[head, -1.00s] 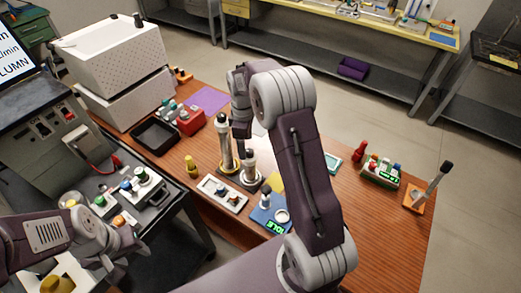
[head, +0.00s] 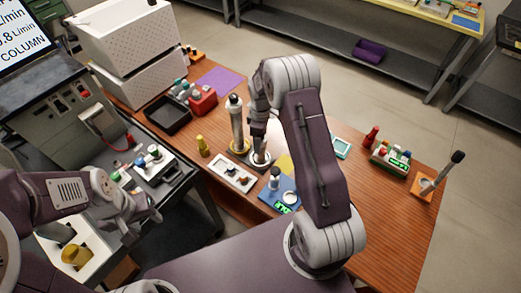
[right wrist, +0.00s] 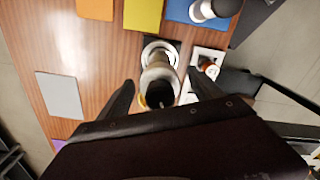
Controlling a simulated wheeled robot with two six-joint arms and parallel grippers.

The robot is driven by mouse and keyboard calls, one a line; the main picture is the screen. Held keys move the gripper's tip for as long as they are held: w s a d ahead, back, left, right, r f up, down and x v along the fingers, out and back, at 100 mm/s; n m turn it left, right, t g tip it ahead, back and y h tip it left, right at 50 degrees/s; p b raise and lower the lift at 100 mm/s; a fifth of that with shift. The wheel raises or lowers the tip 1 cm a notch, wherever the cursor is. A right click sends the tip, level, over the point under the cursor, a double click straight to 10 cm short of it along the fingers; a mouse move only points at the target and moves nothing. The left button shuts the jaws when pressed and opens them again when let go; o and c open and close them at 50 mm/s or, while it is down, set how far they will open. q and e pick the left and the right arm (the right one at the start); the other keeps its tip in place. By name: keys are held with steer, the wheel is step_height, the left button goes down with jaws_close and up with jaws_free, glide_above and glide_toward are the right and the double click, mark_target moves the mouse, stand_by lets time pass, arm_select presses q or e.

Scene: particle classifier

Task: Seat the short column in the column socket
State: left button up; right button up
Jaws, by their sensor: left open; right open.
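The short column (right wrist: 160,76), pale with a dark cap, stands upright on a dark base with a pale ring (right wrist: 154,46) in the right wrist view. How deep it sits cannot be told. My right gripper (right wrist: 158,88) is open, its fingers on either side of the column, apart from it. In the head view my right gripper (head: 259,143) points down over that base and mostly hides the short column. A tall column (head: 237,123) with a dark cap stands just left of it. My left gripper (head: 145,207) is open and empty by the black cart.
A white panel (head: 233,172) and a blue pad (head: 284,202) with a small capped part (head: 274,178) lie in front. A yellow bottle (head: 202,147), black tray (head: 166,114) and red box (head: 203,101) stand left. The table's right side has free room.

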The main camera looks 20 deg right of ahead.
steer(key=shift+w+a, duration=0.1)
jaws_close()
